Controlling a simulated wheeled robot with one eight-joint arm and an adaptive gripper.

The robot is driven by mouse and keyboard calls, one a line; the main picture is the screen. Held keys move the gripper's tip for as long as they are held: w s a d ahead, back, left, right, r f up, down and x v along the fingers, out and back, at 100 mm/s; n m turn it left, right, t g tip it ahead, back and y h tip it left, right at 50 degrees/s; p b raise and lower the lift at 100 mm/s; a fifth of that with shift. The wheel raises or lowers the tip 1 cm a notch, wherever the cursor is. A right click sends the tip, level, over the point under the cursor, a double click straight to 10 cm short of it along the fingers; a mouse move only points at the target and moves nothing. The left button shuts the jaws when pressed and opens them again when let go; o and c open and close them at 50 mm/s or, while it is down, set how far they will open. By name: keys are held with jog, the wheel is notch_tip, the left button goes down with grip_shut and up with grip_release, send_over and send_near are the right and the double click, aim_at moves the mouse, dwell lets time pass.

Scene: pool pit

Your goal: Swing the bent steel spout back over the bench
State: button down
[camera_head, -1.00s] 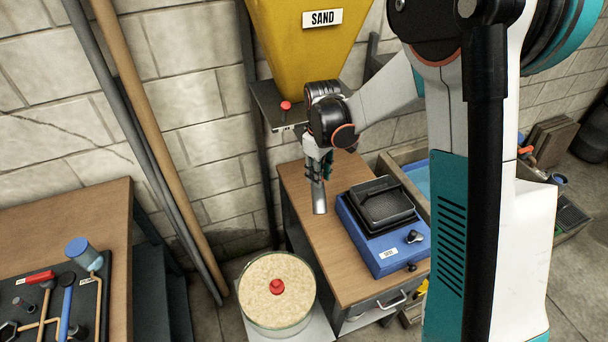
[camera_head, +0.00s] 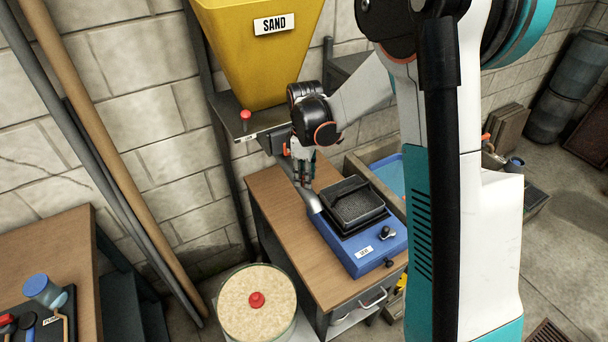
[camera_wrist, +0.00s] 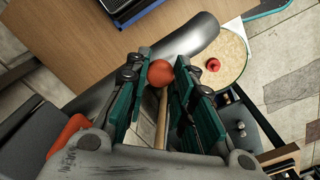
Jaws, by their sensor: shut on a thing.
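The bent steel spout (camera_head: 310,200) comes out from under the yellow hopper marked SAND (camera_head: 262,55), and its end is over the back of the wooden bench (camera_head: 268,205). My gripper (camera_head: 303,180) is at the spout. In the wrist view my gripper (camera_wrist: 160,80) has its fingers on either side of a round orange knob (camera_wrist: 161,73) in front of the spout, and is shut on it. The knob is hidden in the head view.
A blue scale with a black pan (camera_head: 365,250) stands on the bench, right of the spout. A round sand-filled tub with a red knob (camera_head: 240,318) is at the bench's front left. Long poles (camera_head: 110,150) lean on the wall. A tool table (camera_head: 50,240) is at left.

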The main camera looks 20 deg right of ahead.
jog(key=c, duration=1.3)
grip_release()
jog(key=shift+c, duration=0.2)
notch_tip(320, 180, up, 12)
jog(key=s+r+m+t+b, duration=0.35)
jog(key=s+m, duration=0.25)
jog(key=s, duration=0.6)
jog(key=s+f+m+t+b, duration=0.3)
jog(key=s+f+m+b, duration=0.2)
jog(key=s, duration=0.7)
jog(key=shift+a+f+t, duration=0.35)
jog(key=shift+f, duration=0.25)
